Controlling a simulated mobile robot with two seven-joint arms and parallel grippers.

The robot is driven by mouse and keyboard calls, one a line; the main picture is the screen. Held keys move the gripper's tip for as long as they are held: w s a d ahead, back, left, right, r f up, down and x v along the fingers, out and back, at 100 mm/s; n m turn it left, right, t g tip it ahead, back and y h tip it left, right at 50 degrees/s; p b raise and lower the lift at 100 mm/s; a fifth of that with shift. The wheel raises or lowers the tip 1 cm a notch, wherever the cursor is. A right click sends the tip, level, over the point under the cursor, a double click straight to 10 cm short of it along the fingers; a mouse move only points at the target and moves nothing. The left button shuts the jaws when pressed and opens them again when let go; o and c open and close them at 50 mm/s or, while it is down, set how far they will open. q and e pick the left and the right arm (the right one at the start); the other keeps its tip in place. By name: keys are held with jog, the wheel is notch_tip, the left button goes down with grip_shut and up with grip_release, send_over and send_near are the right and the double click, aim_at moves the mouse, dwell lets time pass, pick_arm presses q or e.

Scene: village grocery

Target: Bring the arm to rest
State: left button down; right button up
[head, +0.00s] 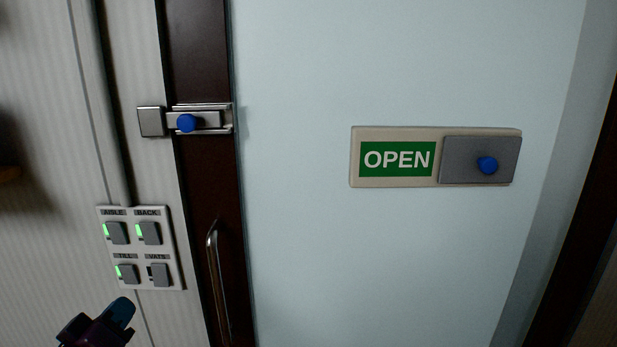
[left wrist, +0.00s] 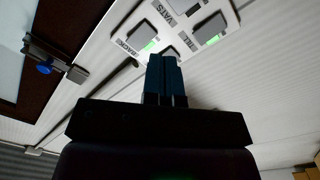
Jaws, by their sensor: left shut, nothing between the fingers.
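My left gripper (head: 122,312) shows at the bottom left of the head view, below the switch panel (head: 178,262). Its fingers are shut with nothing between them. In the left wrist view the closed fingers (left wrist: 165,75) point up toward the same panel (left wrist: 185,40); I cannot tell the exact gap, but in the head view the gripper appears apart from it. The panel has switches labelled AISLE, BACK, TILL and VATS. Green lights show beside AISLE, BACK and TILL, and none beside VATS. My right gripper is in neither view.
A pale door (head: 300,260) with a dark frame has a metal handle (head: 218,285). A sliding bolt with a blue knob (head: 187,122) sits above the handle. An OPEN sign (head: 397,159) with a grey slider and blue knob (head: 487,165) is on the door.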

pick_arm(q)
jog(key=s+d+f+m+g, duration=0.1)
jog(key=s+f, duration=0.4)
jog(key=f, duration=0.5)
jog(key=s+d+f+m+g, duration=0.1)
jog(key=s+f+m+g, duration=0.2)
jog(key=s+f, duration=0.3)
jog(key=s+d+f+m+g, duration=0.1)
jog(key=s+f+m, duration=0.3)
jog(key=f, duration=1.1)
jog(key=shift+s+d+g+y, duration=0.15)
jog(key=shift+s+g+y, duration=0.15)
jog(key=shift+s+g, duration=0.4)
jog(key=shift+f, duration=0.1)
